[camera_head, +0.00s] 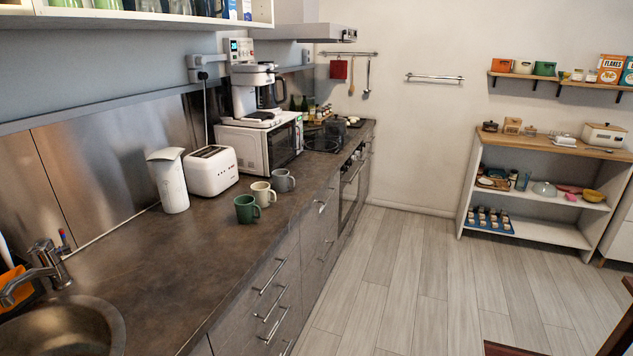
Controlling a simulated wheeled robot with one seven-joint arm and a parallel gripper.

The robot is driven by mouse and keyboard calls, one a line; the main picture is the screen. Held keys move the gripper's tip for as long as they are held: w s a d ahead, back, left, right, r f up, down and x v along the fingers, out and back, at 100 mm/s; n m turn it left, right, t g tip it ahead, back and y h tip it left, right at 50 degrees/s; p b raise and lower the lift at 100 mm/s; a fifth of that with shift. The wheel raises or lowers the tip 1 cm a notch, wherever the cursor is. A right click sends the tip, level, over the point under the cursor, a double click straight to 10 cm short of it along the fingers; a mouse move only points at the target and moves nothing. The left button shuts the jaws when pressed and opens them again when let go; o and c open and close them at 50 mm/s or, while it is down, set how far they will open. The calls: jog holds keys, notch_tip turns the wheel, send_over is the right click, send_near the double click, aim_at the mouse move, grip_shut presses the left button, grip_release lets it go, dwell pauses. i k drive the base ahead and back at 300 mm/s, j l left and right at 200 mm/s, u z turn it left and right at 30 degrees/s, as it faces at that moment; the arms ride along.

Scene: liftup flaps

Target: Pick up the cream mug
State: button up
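The cream mug (262,194) stands upright on the dark grey countertop (190,262). It sits between a green mug (246,209) to its front left and a grey mug (283,181) to its back right. Its handle points to the right, over the counter. The three mugs stand close together near the front edge of the counter. My gripper is not in view.
A white microwave (262,140) carries a coffee maker (257,93). A sink (62,326) is at front left. The wooden floor (410,290) beside the counter is clear.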

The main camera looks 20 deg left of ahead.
aim_at(261, 191)
jog(key=i+u, duration=0.25)
jog(key=i, duration=0.2)
jog(key=i+l+u, duration=0.2)
jog(key=i, duration=0.25)
jog(key=i+l+u, duration=0.25)
jog(key=i, duration=0.2)
jog(key=i+u, duration=0.3)
jog(key=u, duration=0.15)
jog(key=i+l+u, duration=0.2)
jog(key=u, duration=0.25)
jog(key=i+l+u, duration=0.3)
jog(key=u, duration=0.2)
jog(key=i+l+u, duration=0.15)
jog(key=l+u, duration=0.15)
jog(key=u, duration=0.15)
jog(key=i+l+u, duration=0.35)
jog(key=l, duration=0.2)
jog(key=k+j, duration=0.05)
jog(key=k, duration=0.05)
